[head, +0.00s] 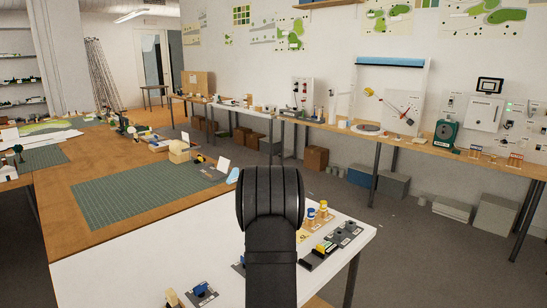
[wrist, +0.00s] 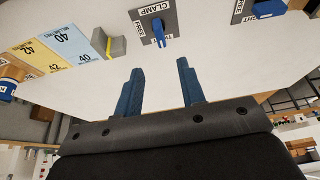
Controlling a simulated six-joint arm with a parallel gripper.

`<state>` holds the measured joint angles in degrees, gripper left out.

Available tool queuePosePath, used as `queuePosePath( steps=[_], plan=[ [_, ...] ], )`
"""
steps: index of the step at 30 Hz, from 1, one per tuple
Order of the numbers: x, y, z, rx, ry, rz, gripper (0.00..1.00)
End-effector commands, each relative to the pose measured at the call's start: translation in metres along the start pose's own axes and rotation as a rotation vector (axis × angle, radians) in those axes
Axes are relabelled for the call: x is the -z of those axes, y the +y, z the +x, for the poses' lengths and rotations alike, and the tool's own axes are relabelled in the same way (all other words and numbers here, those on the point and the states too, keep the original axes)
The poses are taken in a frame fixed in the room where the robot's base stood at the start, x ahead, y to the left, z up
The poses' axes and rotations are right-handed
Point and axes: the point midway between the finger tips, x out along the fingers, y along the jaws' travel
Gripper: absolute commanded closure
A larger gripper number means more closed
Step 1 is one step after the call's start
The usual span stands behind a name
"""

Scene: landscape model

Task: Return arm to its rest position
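My gripper (wrist: 158,66) shows in the wrist view with its two blue fingers apart and nothing between them. It is over a white tabletop (wrist: 235,68). A dark plate with a blue clamp piece (wrist: 158,32), labelled CLAMP, lies beyond the fingertips, apart from them. In the head view my black arm stands upright in the middle, in front of the white table (head: 130,262); the gripper itself cannot be made out there.
Blue and yellow number cards (wrist: 68,42) and a grey-yellow block (wrist: 108,44) lie near the clamp plate. In the head view, yellow-topped pieces (head: 322,210) stand right of my arm. A green mat (head: 140,195) lies left, mostly clear. A long bench (head: 440,146) runs along the wall.

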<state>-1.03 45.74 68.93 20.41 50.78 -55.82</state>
Motion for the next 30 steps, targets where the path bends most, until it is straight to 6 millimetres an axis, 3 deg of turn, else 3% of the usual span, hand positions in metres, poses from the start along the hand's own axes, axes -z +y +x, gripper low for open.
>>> queuePosePath(
  steps=[6,19,22,30],
  plan=[
    [-0.001,-0.001,0.047,0.003,-0.003,0.0,0.64],
    [-0.001,-0.001,0.129,-0.001,-0.001,0.003,0.64],
    [0.001,-0.001,0.122,-0.03,0.002,0.067,0.64],
    [0.0,-0.001,0.067,-0.028,0.002,0.063,0.64]
  ],
)
